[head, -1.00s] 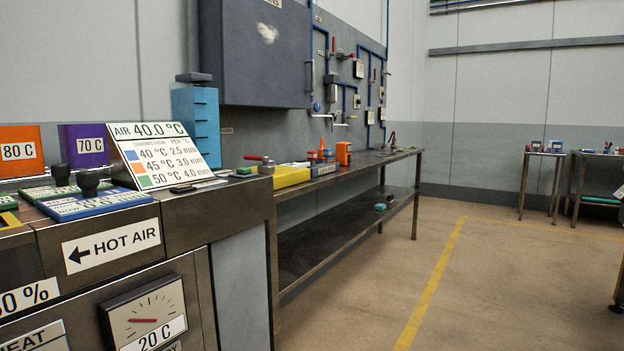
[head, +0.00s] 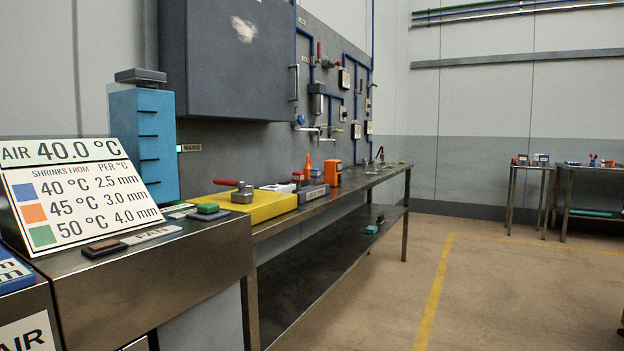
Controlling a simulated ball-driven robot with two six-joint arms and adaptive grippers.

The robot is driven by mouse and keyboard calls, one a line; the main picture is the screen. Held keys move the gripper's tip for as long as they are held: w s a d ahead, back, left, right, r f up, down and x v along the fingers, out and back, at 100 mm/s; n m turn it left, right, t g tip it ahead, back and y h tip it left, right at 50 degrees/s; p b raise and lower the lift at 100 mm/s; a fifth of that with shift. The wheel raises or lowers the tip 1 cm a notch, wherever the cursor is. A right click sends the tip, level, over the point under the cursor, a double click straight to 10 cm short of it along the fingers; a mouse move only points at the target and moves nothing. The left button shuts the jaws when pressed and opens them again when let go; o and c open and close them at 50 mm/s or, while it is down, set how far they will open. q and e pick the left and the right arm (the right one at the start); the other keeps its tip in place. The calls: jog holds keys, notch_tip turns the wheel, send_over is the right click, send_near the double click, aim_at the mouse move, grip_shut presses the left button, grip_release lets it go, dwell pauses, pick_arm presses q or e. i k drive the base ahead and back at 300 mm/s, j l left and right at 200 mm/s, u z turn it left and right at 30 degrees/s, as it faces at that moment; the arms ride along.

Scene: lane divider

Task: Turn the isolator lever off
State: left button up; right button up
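No lever in view carries a readable isolator label. A red-handled lever (head: 228,183) on a grey metal body sits on the yellow block (head: 268,205) on the long bench. Red handles (head: 318,50) also show on the piped wall panel above the bench. What is inside the cabinet is hidden. Neither of my grippers is in view.
The metal bench (head: 350,182) runs away along the left wall. A counter with an air-temperature sign (head: 75,190) and a blue drawer tower (head: 143,145) is close at left. The floor (head: 500,300) on the right is clear, with a yellow line. Small tables (head: 530,167) stand far right.

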aim_at(235, 183)
jog(key=u, duration=0.35)
jog(key=i+l+u, duration=0.1)
jog(key=u, duration=0.35)
jog(key=i+l+u, duration=0.2)
jog(key=u, duration=0.3)
jog(key=i+l+u, duration=0.15)
jog(key=u, duration=0.3)
jog(key=l, duration=0.1)
